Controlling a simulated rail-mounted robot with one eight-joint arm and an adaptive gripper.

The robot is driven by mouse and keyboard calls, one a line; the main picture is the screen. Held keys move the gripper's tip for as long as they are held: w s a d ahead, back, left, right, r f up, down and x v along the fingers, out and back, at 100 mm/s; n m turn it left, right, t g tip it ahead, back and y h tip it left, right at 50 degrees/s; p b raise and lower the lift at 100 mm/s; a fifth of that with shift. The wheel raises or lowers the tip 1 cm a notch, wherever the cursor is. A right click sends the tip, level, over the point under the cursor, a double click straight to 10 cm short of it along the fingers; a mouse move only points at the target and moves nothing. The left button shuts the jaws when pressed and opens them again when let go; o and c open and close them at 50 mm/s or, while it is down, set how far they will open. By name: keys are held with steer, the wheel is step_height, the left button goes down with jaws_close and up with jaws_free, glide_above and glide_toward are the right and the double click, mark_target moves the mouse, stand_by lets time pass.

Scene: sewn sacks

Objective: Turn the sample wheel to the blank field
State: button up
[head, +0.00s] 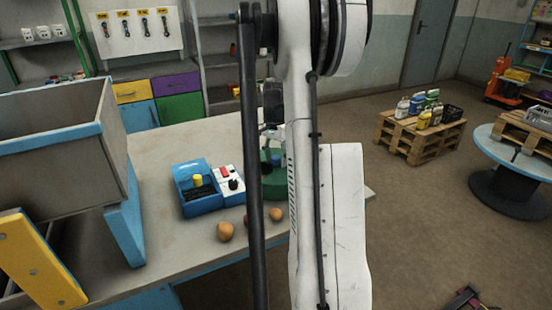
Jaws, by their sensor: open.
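A green round body (272,184), which may be the sample wheel, stands on the table just left of my arm. My arm and a dark rod cover much of it, and I cannot make out any fields on it. My gripper (271,143) shows only in part beside my arm, above the green body. It is open; I cannot tell whether it touches the green body.
A blue box with a yellow knob (197,181) and a white panel with a red button (225,171) stand to the left. Round brownish items (225,232) lie near the front edge of the table (180,258). A large grey bin (60,150) stands at left.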

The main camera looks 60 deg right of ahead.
jaws_close()
steer(key=shift+w, duration=0.1)
stand_by(0.4)
